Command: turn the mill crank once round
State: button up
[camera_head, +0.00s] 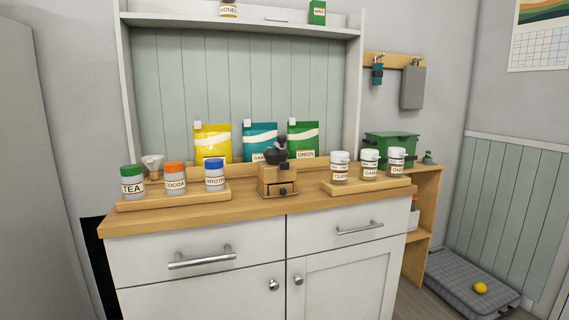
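The mill (277,179) stands upright on the wooden counter, near the middle of its front edge. It has a wooden box body with a small drawer and a dark metal top (277,155). A dark crank knob (282,141) rises above the top, slightly to the right. The crank arm is too small to make out clearly. My gripper is not in view, and nothing is touching the mill.
Jars labelled TEA (132,184), COCOA (175,183) and BROTH (215,178) stand left on a wooden tray (150,203). Three white-lidded jars stand on a right tray (375,184). Pouches (259,138) stand behind the mill. The counter (240,207) directly before it is clear.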

aim_at(281, 140)
jog(key=i, duration=1.15)
